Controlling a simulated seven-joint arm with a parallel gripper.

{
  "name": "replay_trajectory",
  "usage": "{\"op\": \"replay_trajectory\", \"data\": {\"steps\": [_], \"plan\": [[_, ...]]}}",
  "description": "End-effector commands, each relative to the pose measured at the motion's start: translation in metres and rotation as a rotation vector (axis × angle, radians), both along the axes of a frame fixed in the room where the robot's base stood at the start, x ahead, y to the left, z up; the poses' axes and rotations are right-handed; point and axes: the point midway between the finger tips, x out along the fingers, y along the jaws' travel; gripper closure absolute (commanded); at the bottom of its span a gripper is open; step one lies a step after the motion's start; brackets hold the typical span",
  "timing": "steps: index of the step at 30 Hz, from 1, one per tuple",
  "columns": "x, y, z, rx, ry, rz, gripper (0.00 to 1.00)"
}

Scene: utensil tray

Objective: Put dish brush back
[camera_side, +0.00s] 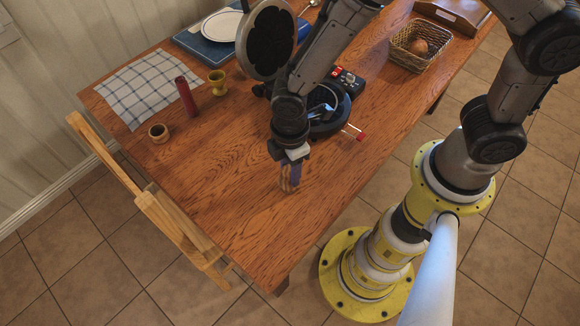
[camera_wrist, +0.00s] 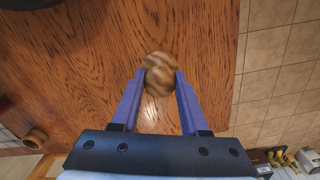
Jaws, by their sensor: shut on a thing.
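My gripper (camera_side: 290,180) is low over the table near its front edge, with blue fingers pointing down. In the wrist view the two fingers (camera_wrist: 160,78) are closed on opposite sides of a rounded brown and tan thing (camera_wrist: 158,66). Part of this thing also shows beside the fingers in the side view (camera_side: 284,185). I cannot tell for certain that it is the dish brush; its lower part is hidden. A wooden tray (camera_side: 452,14) stands at the far right end of the table, partly cut off by the picture edge.
A wicker basket (camera_side: 394,52) holds a brown round item. A black round appliance (camera_side: 338,120) stands behind my gripper. A red cylinder (camera_side: 186,97), yellow cup (camera_side: 217,82), small wooden cup (camera_side: 159,133) and checked cloth (camera_side: 128,84) lie left. The near table area is clear.

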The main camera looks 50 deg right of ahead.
Motion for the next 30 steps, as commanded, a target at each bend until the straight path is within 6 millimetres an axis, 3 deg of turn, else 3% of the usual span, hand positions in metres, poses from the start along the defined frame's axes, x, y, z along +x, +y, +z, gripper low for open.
{"op": "replay_trajectory", "data": {"steps": [7,8,12,23,30], "plan": [[0.0,0.0,-0.003,0.0,0.0,0.0,1.0],[0.0,0.0,-0.003,0.0,0.0,0.0,0.52],[0.0,0.0,-0.003,0.0,0.0,0.0,0.27],[0.0,0.0,0.001,0.001,-0.001,0.0,0.26],[0.001,0.001,0.036,0.004,-0.005,0.0,0.26]]}}
